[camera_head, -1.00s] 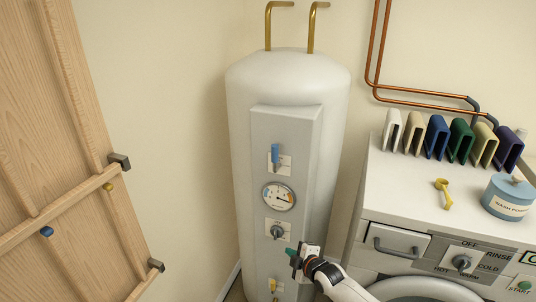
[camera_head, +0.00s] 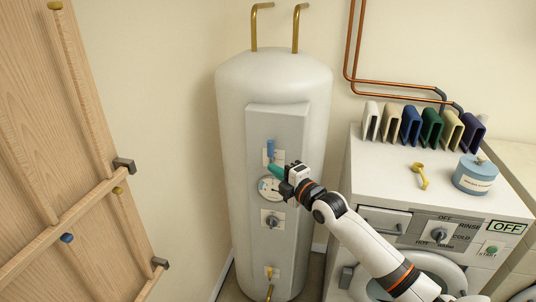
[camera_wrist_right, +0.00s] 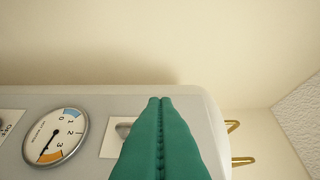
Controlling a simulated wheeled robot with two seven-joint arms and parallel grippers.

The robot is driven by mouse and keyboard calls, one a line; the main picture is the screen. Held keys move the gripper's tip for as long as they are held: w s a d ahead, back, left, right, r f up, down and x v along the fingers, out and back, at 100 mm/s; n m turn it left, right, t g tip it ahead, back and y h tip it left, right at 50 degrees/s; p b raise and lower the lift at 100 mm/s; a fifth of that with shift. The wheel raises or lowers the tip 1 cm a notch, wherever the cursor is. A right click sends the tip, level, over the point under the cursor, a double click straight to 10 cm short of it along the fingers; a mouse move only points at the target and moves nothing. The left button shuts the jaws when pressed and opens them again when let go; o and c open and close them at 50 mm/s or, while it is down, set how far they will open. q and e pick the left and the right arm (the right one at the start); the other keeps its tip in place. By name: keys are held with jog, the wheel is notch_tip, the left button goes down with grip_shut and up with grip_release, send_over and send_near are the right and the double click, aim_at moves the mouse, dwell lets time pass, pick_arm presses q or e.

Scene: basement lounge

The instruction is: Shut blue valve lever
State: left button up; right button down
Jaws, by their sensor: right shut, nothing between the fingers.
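The blue valve lever (camera_head: 270,148) points upright on its pale plate, on the grey panel (camera_head: 290,118) of the white tank (camera_head: 235,160). My right gripper (camera_head: 272,169) has green fingers pressed together with nothing between them. Its tips are just below the lever in the head view; I cannot tell whether they touch it. In the right wrist view the shut fingers (camera_wrist_right: 161,100) cover part of the lever's plate (camera_wrist_right: 110,142) and hide the blue handle. My left gripper is out of view.
A round gauge (camera_head: 268,188), partly behind my gripper, and a grey knob (camera_head: 271,221) sit below the lever. A yellow lever (camera_head: 270,272) is lower down. The washing machine (camera_head: 350,180) stands right, a wooden door (camera_head: 50,130) left.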

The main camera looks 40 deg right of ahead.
aim_at(268, 154)
jog(key=w+b, duration=0.4)
jog(key=w, duration=0.6)
jog(key=d, duration=0.1)
jog(key=s+d+b, duration=0.1)
jog(key=d, duration=0.1)
jog(key=shift+s+d+b, duration=0.15)
jog(key=shift+s+b, duration=0.1)
jog(key=shift+b, duration=0.15)
jog(key=shift+w, duration=0.1)
